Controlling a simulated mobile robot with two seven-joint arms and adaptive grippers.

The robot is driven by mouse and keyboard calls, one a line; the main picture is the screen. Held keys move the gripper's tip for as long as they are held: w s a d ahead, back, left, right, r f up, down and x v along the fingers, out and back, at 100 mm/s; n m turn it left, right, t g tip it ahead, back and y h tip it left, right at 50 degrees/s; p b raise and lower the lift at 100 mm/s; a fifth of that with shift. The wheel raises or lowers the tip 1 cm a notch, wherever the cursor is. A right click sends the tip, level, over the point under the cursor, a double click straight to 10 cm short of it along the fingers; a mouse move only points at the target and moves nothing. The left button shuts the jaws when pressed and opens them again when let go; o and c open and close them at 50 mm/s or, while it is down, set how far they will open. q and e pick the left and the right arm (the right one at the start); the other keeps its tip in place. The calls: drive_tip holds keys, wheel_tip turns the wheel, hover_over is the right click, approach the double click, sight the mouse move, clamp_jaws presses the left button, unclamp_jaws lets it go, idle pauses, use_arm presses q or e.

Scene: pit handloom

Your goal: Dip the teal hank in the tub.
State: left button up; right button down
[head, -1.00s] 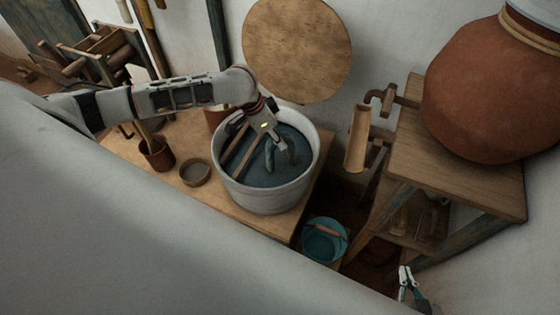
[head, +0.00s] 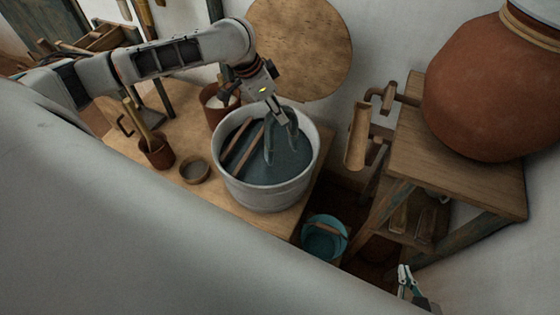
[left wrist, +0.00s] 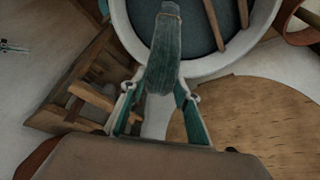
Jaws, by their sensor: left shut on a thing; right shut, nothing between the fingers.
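The teal hank (head: 268,146) hangs as a dark loop from my left gripper (head: 279,112), which is shut on its top. The white tub (head: 268,200) stands on the wooden table and holds dark blue liquid (head: 285,173). The hank is over the inside of the tub; I cannot tell whether its lower end touches the liquid. In the left wrist view the hank (left wrist: 163,50) shows blue-green between the fingers (left wrist: 158,97), with the tub rim (left wrist: 205,68) beyond. My right gripper (head: 405,279) is shut and empty at the lower right.
Two wooden sticks (head: 235,143) lean in the tub. A small bowl (head: 194,170) and a brown cup (head: 157,154) stand left of it, and a brown pot (head: 217,112) behind. A teal bucket (head: 324,240) is below right. A clay jar (head: 480,90) stands on a wooden stand.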

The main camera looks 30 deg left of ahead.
use_arm(q)
wheel_tip(320, 180, up, 7)
drive_tip(key=shift+r, duration=0.5)
idle(1.5)
